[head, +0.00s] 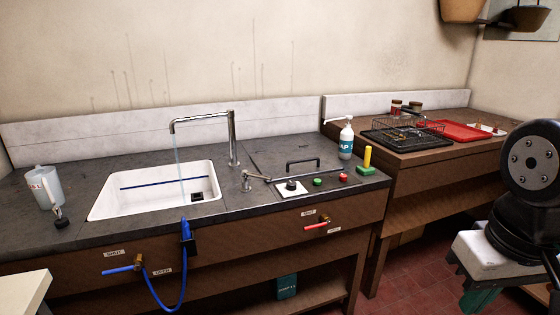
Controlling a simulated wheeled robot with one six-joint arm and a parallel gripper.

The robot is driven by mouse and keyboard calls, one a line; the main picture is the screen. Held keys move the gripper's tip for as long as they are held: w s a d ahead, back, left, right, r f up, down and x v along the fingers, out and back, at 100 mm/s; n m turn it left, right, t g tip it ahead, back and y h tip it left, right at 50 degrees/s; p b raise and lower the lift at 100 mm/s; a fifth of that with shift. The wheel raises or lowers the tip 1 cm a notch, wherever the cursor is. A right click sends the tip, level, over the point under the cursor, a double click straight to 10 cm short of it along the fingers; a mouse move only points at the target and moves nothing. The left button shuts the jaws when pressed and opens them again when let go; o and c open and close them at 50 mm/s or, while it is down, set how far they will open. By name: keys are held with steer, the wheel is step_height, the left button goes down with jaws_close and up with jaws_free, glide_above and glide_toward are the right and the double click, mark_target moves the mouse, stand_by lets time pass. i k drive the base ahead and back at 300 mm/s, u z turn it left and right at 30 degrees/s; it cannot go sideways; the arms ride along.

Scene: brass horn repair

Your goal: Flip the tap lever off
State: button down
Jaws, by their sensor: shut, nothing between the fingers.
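The chrome tap (233,140) stands behind the white sink (105,206), and a thin bluish stream of water (179,160) falls from its spout into the sink. A small chrome lever (257,178) stands on the counter to the right of the sink, its handle pointing right. On the cabinet front are a blue lever (120,270) at the left, between labels reading SHUT and OPEN, and a red lever (316,226) at the right with two small labels. My gripper is not in view; only dark arm parts show at the right edge.
On the counter are a grey jug (46,188), a soap bottle (346,140), a yellow-handled tool (367,160) and a panel with a black knob (291,186). A blue hose (182,285) hangs at the front. A side bench holds a wire basket (405,133) and red tray (468,131). Red floor shows in front.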

mark_target(258, 176)
steer(key=i, duration=0.85)
steer(key=u, duration=0.6)
